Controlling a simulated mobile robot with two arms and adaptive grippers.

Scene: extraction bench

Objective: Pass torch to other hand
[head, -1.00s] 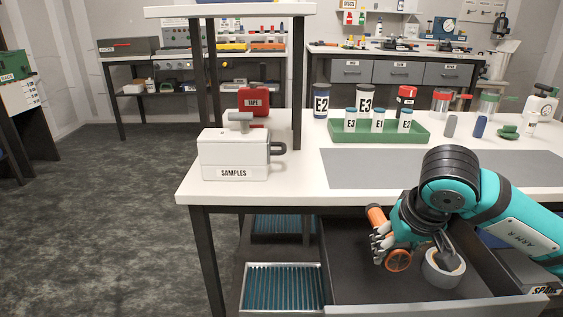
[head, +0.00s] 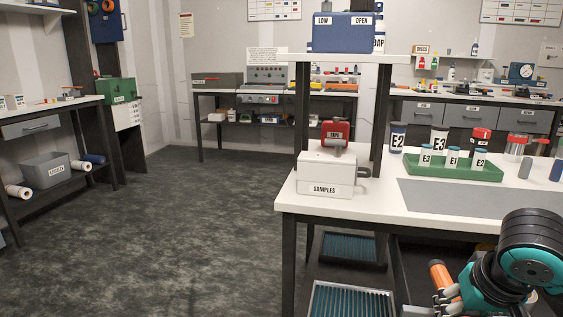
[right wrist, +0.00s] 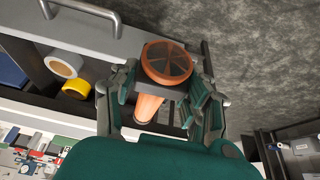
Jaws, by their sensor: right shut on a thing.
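The torch is orange with a dark collar and a wide round lens head. In the right wrist view the torch (right wrist: 167,62) sits between the fingers of my right gripper (right wrist: 163,88), which is shut on it. In the head view the orange end of the torch (head: 440,274) shows at the bottom right, beside my right gripper (head: 450,298), near the open drawer under the bench. The rest of the torch is hidden there by the hand and the frame edge. My left gripper is in neither view.
The white bench (head: 345,207) carries a samples box (head: 325,172) and a green tray (head: 453,168). Open floor (head: 190,225) lies to the left.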

